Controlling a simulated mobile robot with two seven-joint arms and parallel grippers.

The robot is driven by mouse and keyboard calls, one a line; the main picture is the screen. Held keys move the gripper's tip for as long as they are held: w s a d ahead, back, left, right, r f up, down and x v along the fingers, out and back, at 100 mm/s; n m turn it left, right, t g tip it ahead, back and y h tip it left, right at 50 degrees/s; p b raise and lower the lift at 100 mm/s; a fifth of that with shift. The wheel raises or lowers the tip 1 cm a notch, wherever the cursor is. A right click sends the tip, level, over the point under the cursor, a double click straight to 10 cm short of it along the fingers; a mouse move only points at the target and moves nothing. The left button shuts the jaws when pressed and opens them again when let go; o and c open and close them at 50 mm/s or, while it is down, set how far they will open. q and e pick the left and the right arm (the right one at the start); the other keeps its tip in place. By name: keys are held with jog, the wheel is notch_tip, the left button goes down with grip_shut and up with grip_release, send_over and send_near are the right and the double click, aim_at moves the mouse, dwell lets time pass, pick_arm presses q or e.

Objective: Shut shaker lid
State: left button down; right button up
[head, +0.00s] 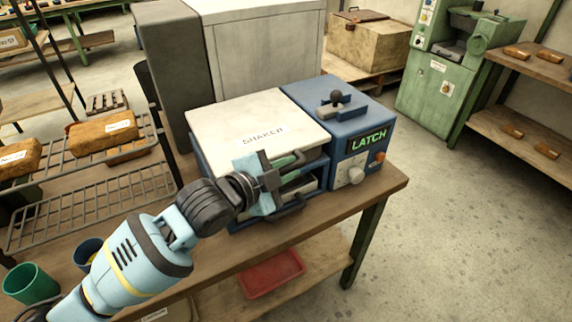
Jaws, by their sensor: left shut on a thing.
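The shaker (215,165) is a blue box on the wooden bench, and its cream lid (245,112), marked SHAKER, lies over the top. Below the lid's front edge a dark gap shows, with a tray-like inside partly visible. My left gripper (285,168) is at the front of the shaker, just under the lid's front edge. Its fingers are shut on a green piece (288,160); whether this belongs to the lid is hard to tell. My right gripper is out of view.
A wire rack (95,200) with brown packets stands left. A green cup (30,285) and a blue cup (88,252) are near my arm. A red tray (272,275) lies on the lower shelf.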

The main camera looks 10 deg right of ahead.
pick_arm(q)
jog(key=shift+f, duration=0.5)
jog(key=c, duration=1.4)
grip_release()
jog(key=shift+o, duration=0.2)
jog(key=shift+r, duration=0.1)
jog(key=shift+s+a+r, duration=0.15)
jog(key=shift+a, duration=0.2)
jog(key=v, duration=0.7)
jog(key=shift+s, duration=0.1)
